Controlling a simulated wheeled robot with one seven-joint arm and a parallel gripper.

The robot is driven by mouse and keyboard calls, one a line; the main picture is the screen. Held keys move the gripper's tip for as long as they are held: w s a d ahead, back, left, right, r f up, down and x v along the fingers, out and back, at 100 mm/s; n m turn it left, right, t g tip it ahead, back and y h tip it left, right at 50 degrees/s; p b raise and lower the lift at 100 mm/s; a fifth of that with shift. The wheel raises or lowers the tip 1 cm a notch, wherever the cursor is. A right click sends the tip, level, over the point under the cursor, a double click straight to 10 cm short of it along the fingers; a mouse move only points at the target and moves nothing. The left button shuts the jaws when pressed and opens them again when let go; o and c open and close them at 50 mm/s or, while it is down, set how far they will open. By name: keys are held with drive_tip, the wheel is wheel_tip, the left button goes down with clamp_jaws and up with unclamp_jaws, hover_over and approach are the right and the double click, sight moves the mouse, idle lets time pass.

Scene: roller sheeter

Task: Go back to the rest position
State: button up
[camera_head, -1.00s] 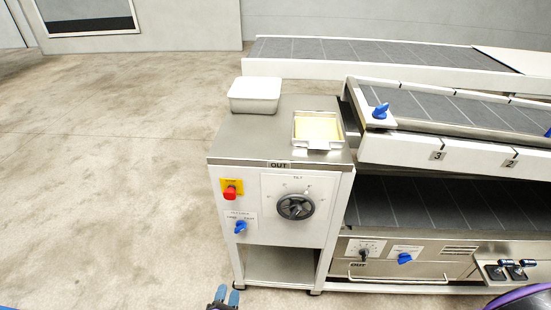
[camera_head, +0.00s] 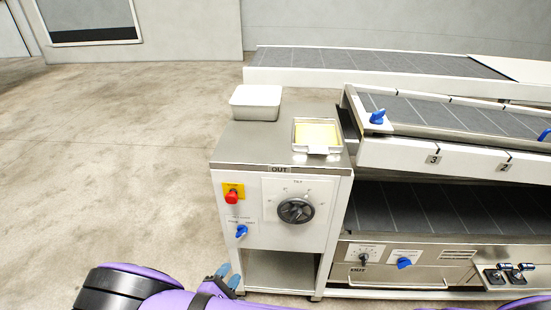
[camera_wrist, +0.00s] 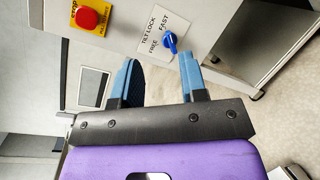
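My gripper (camera_head: 223,275) is low in the head view, in front of the left side of the cabinet (camera_head: 281,146). My purple arm reaches to it from the lower left. In the wrist view, the two blue fingers of my gripper (camera_wrist: 160,80) stand apart with nothing between them. Beyond the fingers are the blue tilt lock lever (camera_wrist: 170,42) and the red stop button (camera_wrist: 88,18). The fingers appear clear of the lever.
Conveyor belts (camera_head: 440,110) fill the right side. The floor (camera_head: 110,180) at left is open.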

drive_tip(key=w+d+r+m+g+h, duration=0.1)
drive_tip(key=w+d+r+m+g, duration=0.35)
drive_tip(key=r, duration=0.45)
drive_tip(key=w+d+r+m+g+h, duration=0.1)
drive_tip(key=w+d+r+m+g, duration=0.2)
drive_tip(key=d+r, duration=0.45)
drive_tip(key=w+d+r+m+g+h, duration=0.2)
drive_tip(key=w+d+r+m+g, duration=0.1)
drive_tip(key=r, duration=0.8)
drive_tip(key=s+d+r+m+g+y, duration=0.3)
drive_tip(key=d+r+m+g+y, duration=0.15)
drive_tip(key=d+r, duration=1.05)
drive_tip(key=s+d+r+m+t+y, duration=0.2)
drive_tip(key=s+d+r, duration=0.4)
drive_tip(key=s, duration=0.4)
drive_tip(key=s+d+r+m+t+y, duration=0.2)
drive_tip(key=s+d+r+m+y, duration=0.1)
drive_tip(key=s+d+r, duration=0.4)
drive_tip(key=s+d+m, duration=0.1)
drive_tip(key=s, duration=0.2)
drive_tip(key=shift+t+y, duration=0.35)
drive_tip(key=shift+t, duration=0.05)
drive_tip(key=shift+s, duration=0.1)
